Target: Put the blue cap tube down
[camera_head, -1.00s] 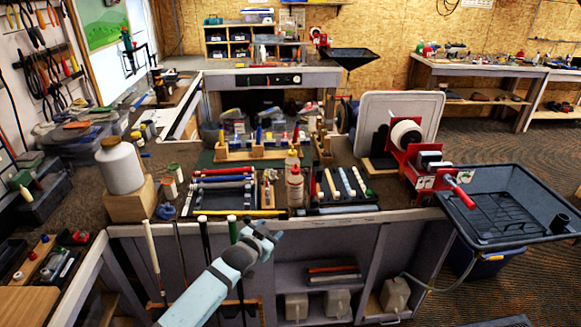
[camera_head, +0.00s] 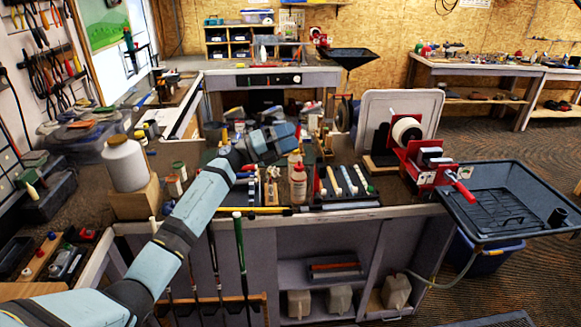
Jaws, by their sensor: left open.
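My left gripper (camera_head: 290,138), a light blue and dark grey hand on my left arm, is open above the workbench. It is in front of the wooden tube rack area at the middle of the bench and covers most of it. The blue cap tube cannot be made out with certainty now; the gripper and forearm hide that spot. I cannot tell whether the gripper touches a tube. My right gripper is not in view.
A clear bottle with a red tip (camera_head: 297,182) stands just below the gripper. A white jar (camera_head: 125,163) sits on a wooden block at left. A tray of grips (camera_head: 343,187) lies to the right. A red clamp (camera_head: 425,168) and black basin (camera_head: 510,200) are farther right.

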